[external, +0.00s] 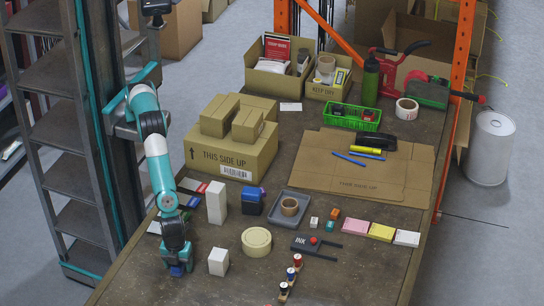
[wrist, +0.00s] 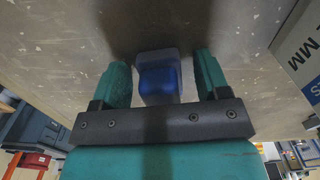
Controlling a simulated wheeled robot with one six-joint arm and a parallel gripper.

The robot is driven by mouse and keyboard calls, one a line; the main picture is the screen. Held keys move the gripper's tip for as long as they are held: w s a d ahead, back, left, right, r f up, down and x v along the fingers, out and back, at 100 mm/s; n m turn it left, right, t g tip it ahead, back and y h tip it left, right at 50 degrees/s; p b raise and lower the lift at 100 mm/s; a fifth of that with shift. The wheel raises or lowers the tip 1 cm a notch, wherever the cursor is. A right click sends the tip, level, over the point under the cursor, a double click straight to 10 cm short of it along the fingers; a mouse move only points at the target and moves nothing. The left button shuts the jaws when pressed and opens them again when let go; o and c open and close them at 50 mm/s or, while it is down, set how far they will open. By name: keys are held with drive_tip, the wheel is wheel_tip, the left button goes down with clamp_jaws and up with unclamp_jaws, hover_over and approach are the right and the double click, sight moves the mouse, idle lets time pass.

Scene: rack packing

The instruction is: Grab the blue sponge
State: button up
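A small blue block (external: 178,270), which looks like the blue sponge, lies on the near left of the table, directly below my gripper (external: 177,258). My gripper points down over it and hides part of it. In the wrist view, the blue block (wrist: 160,80) lies between the two teal fingers of my gripper (wrist: 164,78). The fingers are apart, with a narrow gap showing on each side of the block, so my gripper appears open and not clamped.
A small white box (external: 218,262) stands just right of my gripper, and a taller white box (external: 216,203) stands behind it. A roll of tape (external: 256,242), a grey tray (external: 288,210) and a large carton (external: 230,155) are farther off. The near table front is mostly bare.

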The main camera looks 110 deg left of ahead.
drive_tip(key=c, duration=0.8)
